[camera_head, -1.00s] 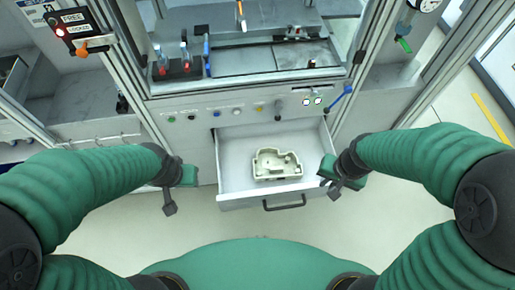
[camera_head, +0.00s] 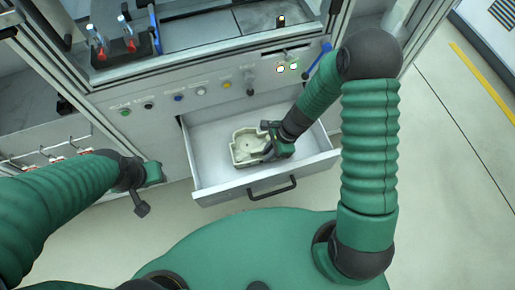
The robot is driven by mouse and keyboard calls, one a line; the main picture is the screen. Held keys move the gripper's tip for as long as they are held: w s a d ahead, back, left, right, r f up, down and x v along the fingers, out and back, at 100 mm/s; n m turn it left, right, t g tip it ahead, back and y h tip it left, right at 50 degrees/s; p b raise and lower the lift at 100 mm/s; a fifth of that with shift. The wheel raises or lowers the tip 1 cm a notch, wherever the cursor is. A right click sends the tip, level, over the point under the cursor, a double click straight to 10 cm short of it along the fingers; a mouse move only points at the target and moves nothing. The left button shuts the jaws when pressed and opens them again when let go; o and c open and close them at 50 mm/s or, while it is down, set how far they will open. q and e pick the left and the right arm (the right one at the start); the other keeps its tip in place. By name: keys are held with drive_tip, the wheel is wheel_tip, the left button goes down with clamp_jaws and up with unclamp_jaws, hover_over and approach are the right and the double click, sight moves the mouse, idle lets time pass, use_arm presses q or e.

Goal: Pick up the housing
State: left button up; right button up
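The housing (camera_head: 243,147) is a pale cream, open-topped part with raised walls. It lies in the open grey drawer (camera_head: 213,185), towards the middle. My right gripper (camera_head: 271,147) reaches down into the drawer at the housing's right side and hides part of that side. Its fingertips are too small and covered to show whether they are apart or closed, or whether they touch the housing. My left gripper (camera_head: 146,188) hangs outside the drawer, to its left, clear of the housing. Its finger opening cannot be made out.
The drawer's dark handle (camera_head: 272,187) is at its front. Above the drawer is a panel with buttons (camera_head: 178,98) and a blue lever (camera_head: 318,60). A fixture with red-tipped parts (camera_head: 112,43) stands on the worktop. Open floor lies at right.

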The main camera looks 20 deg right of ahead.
sight(261, 159)
drive_tip(key=b+x, duration=0.1)
drive_tip(key=x, duration=0.3)
drive_tip(key=shift+a+f, duration=0.1)
drive_tip(key=shift+a, duration=0.4)
drive_tip(key=shift+d, duration=0.15)
clamp_jaws()
idle(0.6)
